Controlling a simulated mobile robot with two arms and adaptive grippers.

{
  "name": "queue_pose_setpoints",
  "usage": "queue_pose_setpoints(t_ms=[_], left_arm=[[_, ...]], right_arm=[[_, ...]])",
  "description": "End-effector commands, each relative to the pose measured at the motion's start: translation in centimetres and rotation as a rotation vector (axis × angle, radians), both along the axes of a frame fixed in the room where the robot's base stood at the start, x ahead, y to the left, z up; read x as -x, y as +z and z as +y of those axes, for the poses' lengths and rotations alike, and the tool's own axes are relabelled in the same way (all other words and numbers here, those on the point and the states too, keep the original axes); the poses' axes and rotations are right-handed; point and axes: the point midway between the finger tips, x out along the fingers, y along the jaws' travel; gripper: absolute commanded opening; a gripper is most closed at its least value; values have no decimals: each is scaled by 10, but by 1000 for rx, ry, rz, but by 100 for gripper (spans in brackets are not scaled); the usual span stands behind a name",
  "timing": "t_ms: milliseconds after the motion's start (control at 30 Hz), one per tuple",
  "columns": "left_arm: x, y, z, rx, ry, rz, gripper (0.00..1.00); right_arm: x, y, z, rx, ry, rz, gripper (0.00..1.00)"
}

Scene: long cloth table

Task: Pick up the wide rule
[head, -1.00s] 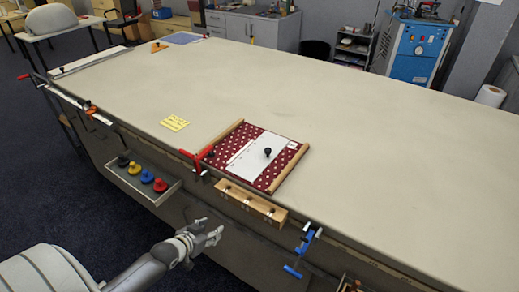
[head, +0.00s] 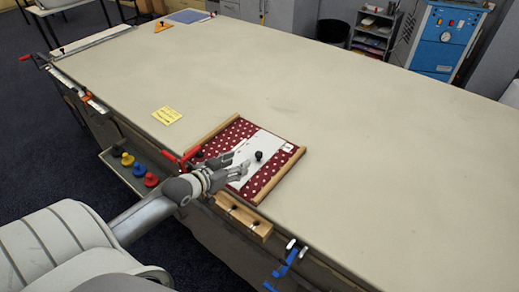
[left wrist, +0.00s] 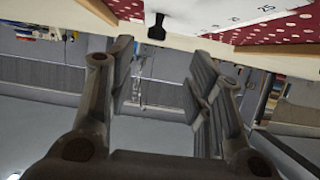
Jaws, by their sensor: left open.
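The wide rule (head: 270,144) is a white flat plate with a black knob (head: 258,155). It lies on red cloth with white dots (head: 228,136), between two wooden strips, near the table's front edge. In the left wrist view the rule (left wrist: 195,14) shows printed numbers at the top, and its knob (left wrist: 157,27) sticks out from it. My left gripper (head: 238,166) is open and empty, beside the knob on its near-left side and covering part of the rule. Its two fingers also show apart in the left wrist view (left wrist: 160,85). My right gripper is not in view.
A red clamp (head: 186,157) sits on the table edge left of the cloth. A wooden block (head: 243,217) and a blue clamp (head: 284,266) are along the front edge. A yellow pad (head: 167,115) lies farther left. The table's middle and right are clear.

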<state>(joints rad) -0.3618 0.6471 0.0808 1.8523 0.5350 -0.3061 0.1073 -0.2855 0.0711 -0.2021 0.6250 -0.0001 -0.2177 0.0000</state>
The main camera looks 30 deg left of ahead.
Motion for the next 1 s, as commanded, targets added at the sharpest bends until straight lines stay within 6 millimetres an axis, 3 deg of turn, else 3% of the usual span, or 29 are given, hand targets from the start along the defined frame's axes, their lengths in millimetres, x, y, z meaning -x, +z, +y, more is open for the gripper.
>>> queue_pose_setpoints(t_ms=[167, 467, 800, 1000], left_arm=[[-18, -6, -1, 1, 1, -2, 47], [-47, -19, -4, 1, 1, -1, 47], [-68, -24, -8, 1, 1, 0, 47], [-89, -34, -12, 1, 0, 0, 47]], right_arm=[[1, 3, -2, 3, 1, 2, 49], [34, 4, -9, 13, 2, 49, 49], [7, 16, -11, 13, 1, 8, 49], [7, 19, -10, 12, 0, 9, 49]])
